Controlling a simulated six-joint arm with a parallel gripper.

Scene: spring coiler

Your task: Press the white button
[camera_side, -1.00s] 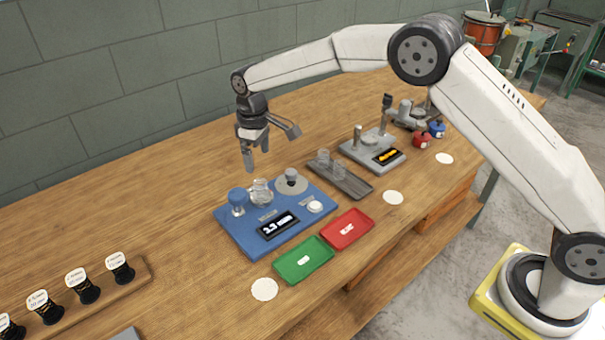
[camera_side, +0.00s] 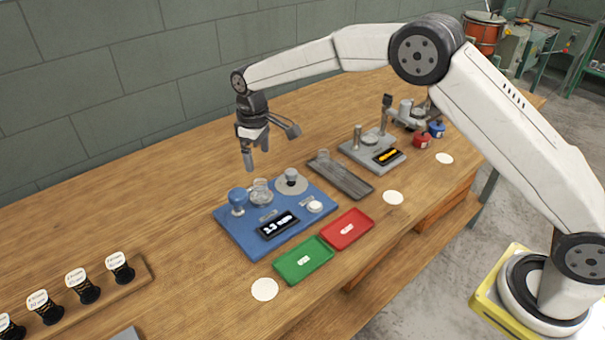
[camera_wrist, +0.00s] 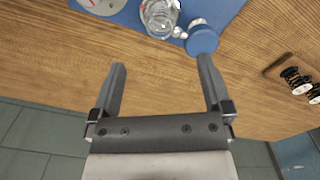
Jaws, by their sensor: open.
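The white button (camera_side: 315,206) is a small round cap at the right front of the blue board (camera_side: 240,240). It does not show in the wrist view. My gripper (camera_side: 256,157) hangs above and behind the board, with its two fingers apart and nothing between them. It is well clear of the button, up and to the left of it in the side view. In the wrist view my gripper (camera_wrist: 162,65) has bare wooden bench between its fingers.
The board carries a blue knob (camera_side: 237,200), a glass jar (camera_side: 261,193), a grey disc (camera_side: 291,182) and a lit display (camera_side: 278,225). Green (camera_side: 303,261) and red (camera_side: 347,229) trays lie in front. A dark tray (camera_side: 350,183) and grey device (camera_side: 360,155) stand right.

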